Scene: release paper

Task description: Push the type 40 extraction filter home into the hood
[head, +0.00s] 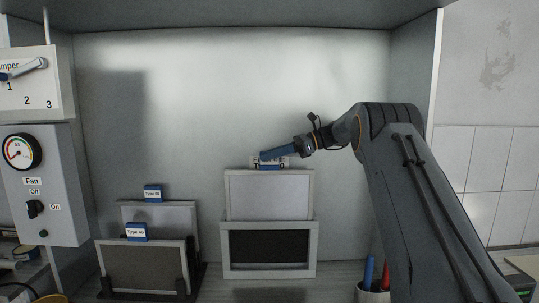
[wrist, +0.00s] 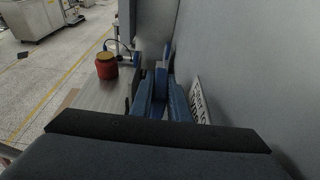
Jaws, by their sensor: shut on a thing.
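A pale framed filter panel (head: 268,196) stands upright in the head view, directly above the grey slot frame (head: 226,250) on the hood's back wall. Its lower edge meets the frame's top; how deep it sits I cannot tell. The frame's window looks dark. My gripper (head: 264,157) is at the filter's top edge, shut on its blue tab, which is mostly hidden. Its type label is not readable. The blue fingers also show in the wrist view (wrist: 163,95). A white wall sign starting "Filter" (wrist: 200,101) is beside them, partly covered in the head view.
A rack (head: 188,281) at left holds two tagged filters, the front one (head: 140,267) apparently reading "Type 40". A fan control box (head: 40,185) and damper lever (head: 25,69) are far left. A pen cup (head: 372,293) stands below my arm. A red jar (wrist: 106,66) shows in the wrist view.

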